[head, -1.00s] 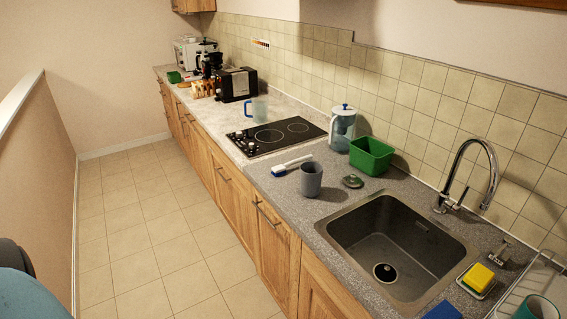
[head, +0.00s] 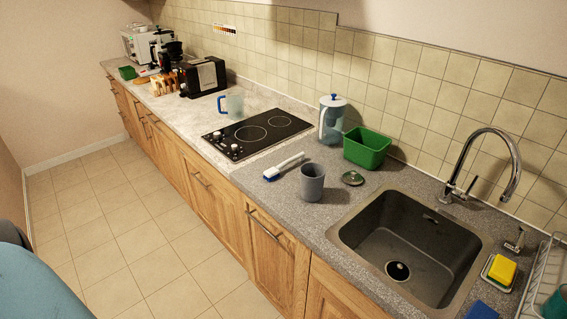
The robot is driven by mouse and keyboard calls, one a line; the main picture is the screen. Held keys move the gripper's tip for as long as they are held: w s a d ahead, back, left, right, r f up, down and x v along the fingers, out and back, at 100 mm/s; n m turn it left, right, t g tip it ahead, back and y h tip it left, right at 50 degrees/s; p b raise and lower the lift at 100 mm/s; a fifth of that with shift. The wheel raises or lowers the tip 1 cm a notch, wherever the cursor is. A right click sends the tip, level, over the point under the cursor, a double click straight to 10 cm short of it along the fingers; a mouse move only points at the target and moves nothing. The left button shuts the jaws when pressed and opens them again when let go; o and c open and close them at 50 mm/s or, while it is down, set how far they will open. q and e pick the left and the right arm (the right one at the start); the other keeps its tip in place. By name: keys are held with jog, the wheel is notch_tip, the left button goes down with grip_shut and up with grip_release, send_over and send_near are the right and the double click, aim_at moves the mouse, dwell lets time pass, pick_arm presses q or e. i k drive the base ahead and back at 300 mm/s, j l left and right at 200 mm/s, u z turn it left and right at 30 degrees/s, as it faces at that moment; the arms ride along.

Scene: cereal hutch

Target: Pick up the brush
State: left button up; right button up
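The brush (head: 286,166) has a white handle and a blue head. It lies on the grey worktop between the hob and the sink, with its blue head toward the front edge. A grey cup (head: 312,182) stands upright just right of it, close to the handle. Neither of my grippers shows in the head view.
A green tub (head: 367,147), a blue-lidded jug (head: 332,119) and a small round lid (head: 352,178) are near the brush. The sink (head: 372,254) is to the right and the hob (head: 258,134) to the left. The tiled floor (head: 150,240) before the cabinets (head: 196,181) is clear.

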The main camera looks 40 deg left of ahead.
aim_at(274, 171)
jog(key=i+j+z, duration=0.1)
jog(key=j+z, duration=0.15)
jog(key=j, duration=0.4)
jog(key=j+z, duration=0.2)
jog(key=j, duration=0.45)
jog(key=j+z, duration=0.25)
jog(key=j, duration=0.4)
jog(key=j+z, duration=0.25)
jog(key=j, duration=0.4)
jog(key=k+j+z, duration=0.25)
jog(key=j, duration=0.4)
jog(key=k+j+z, duration=0.1)
jog(key=j, duration=0.25)
jog(key=k+j+z, duration=0.1)
jog(key=j, duration=0.25)
jog(key=k+j+z, duration=0.1)
jog(key=j, duration=0.25)
